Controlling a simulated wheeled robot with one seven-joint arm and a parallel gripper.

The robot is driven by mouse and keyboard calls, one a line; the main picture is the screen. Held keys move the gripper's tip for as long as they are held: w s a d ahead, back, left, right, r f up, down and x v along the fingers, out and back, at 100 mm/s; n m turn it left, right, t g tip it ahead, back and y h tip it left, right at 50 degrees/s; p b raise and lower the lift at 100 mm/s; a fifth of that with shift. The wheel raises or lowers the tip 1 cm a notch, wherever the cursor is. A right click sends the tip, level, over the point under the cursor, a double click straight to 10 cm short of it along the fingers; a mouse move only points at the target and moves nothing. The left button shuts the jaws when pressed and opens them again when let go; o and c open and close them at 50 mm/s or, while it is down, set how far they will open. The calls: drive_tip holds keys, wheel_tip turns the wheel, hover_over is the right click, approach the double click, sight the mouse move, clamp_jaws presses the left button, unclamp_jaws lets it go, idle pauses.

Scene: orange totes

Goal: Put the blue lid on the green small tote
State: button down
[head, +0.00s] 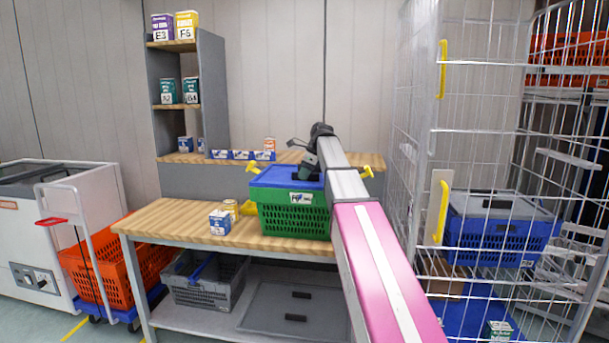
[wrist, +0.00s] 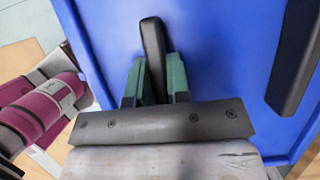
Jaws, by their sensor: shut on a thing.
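The green small tote (head: 288,217) stands on the wooden workbench, with its yellow handles out to the sides. The blue lid (head: 277,175) is at the top of the tote, between the yellow handles. I cannot tell whether it rests fully on the rim. My gripper (head: 308,173) is over the lid, partly hidden behind my arm. In the wrist view, the green fingers of my gripper (wrist: 154,82) are shut on one black handle (wrist: 152,45) of the blue lid (wrist: 215,60). A second black handle shows at the right. My arm hides the tote's right side.
A small blue-and-white box (head: 220,222) and a yellow can (head: 231,209) stand left of the tote on the workbench (head: 165,220). A wire cage (head: 425,130) with a blue lidded tote (head: 500,228) is at the right. A grey crate (head: 204,282) sits on the lower shelf.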

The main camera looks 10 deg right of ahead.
drive_tip(key=shift+f, duration=0.15)
drive_tip(key=c, duration=1)
unclamp_jaws()
drive_tip(key=shift+s+f, duration=0.1)
drive_tip(key=shift+s, duration=0.05)
